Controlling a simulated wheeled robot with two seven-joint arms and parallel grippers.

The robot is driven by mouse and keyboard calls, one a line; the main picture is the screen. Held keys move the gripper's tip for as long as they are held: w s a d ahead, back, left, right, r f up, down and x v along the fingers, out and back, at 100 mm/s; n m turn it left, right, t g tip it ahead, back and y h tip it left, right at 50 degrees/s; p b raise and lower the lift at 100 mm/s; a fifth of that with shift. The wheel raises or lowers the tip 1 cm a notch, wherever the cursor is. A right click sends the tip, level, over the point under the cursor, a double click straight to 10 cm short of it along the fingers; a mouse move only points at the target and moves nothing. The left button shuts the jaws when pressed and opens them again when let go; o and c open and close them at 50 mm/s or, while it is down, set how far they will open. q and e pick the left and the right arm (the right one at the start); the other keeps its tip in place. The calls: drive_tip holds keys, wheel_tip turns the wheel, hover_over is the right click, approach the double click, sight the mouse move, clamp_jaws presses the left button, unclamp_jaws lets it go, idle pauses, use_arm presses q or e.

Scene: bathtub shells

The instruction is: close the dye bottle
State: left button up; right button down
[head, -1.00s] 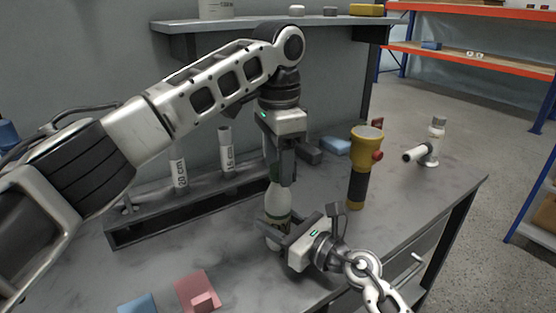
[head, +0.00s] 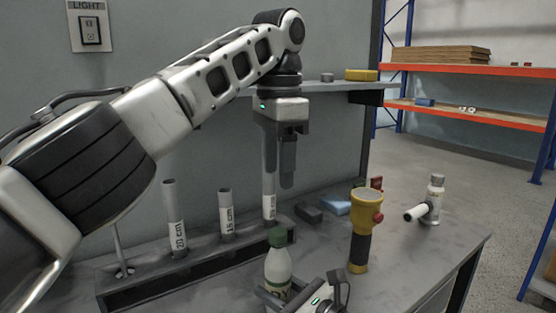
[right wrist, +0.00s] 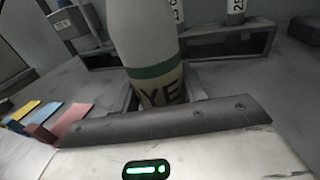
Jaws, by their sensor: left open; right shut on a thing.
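The dye bottle (head: 278,268) is white and stands upright near the front of the grey workbench. A green cap (head: 277,237) sits on its top; whether it is fully tight I cannot tell. My left gripper (head: 280,183) is open and empty, pointing down, above the cap and apart from it. My right gripper (head: 284,297) is shut around the lower part of the bottle at the bottom edge of the head view. In the right wrist view the bottle (right wrist: 150,50) shows a green band and part of its lettering; its top is out of frame.
A dark rack (head: 195,265) with labelled tubes stands behind and left of the bottle. A yellow and black flashlight (head: 361,235) and a white fitting (head: 432,203) stand to the right. Blue and pink pieces (right wrist: 75,120) lie on the bench at left in the wrist view.

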idle(0.3)
drive_tip(key=c, duration=0.7)
unclamp_jaws()
drive_tip(key=b+v, duration=0.2)
drive_tip(key=v, duration=1.3)
drive_tip(key=shift+f, duration=0.15)
drive_tip(key=shift+s+d, duration=0.3)
drive_tip(key=shift+d, duration=0.05)
drive_tip(key=shift+r, duration=0.2)
